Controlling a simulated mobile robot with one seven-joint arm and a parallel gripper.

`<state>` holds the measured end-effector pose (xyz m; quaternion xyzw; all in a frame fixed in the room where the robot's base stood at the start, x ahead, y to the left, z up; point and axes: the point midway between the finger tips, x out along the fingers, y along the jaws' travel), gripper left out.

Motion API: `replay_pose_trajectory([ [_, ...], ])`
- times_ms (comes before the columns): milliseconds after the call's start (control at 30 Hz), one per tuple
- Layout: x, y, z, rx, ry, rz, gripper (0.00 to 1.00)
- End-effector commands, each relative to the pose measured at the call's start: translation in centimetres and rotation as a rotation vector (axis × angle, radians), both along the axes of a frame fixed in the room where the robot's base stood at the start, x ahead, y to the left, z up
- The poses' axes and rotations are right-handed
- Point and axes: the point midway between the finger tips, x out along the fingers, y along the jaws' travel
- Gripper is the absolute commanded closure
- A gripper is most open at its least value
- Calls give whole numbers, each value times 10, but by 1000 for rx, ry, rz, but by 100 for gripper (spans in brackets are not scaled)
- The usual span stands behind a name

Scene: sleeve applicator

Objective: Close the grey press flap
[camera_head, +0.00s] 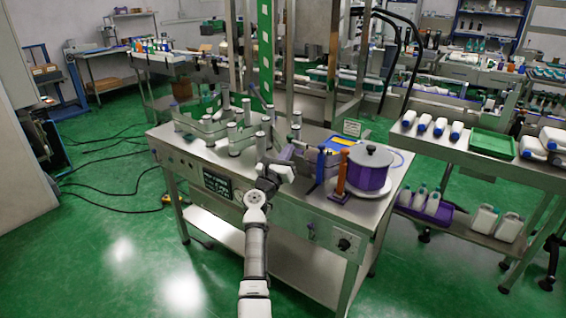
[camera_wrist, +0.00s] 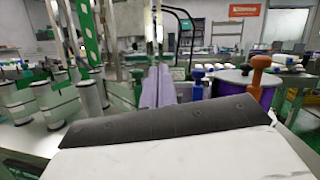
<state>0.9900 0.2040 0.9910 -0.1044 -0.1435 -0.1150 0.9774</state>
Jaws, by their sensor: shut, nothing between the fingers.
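My gripper (camera_head: 284,171) is at the end of my white arm, over the front middle of the steel machine table. In the wrist view its pale fingers (camera_wrist: 157,90) stand together, with nothing seen between them. A small grey-lavender part (camera_head: 292,152), which looks like the press flap, is just beyond my gripper, close to the blue post. My gripper partly covers it, so I cannot tell its angle or whether they touch. In the wrist view I cannot pick the flap out clearly from the fingers.
A blue post (camera_head: 320,166), an orange-brown post (camera_head: 341,176) and a purple drum (camera_head: 368,172) with a grey lid stand right of my gripper. Several grey rollers (camera_head: 233,138) stand to the left. The machine table's (camera_head: 180,135) front left corner is clear.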

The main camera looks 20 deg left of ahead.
Motion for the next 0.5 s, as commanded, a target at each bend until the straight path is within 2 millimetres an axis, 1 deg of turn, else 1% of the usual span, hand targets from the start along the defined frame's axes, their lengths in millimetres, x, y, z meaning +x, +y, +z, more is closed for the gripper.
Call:
replay_pose_trajectory([
  [100, 9, -4, 7, 2, -2, 0, 100],
  [300, 21, -7, 17, 0, 0, 0, 100],
  [500, 22, -7, 16, -1, 1, 0, 100],
])
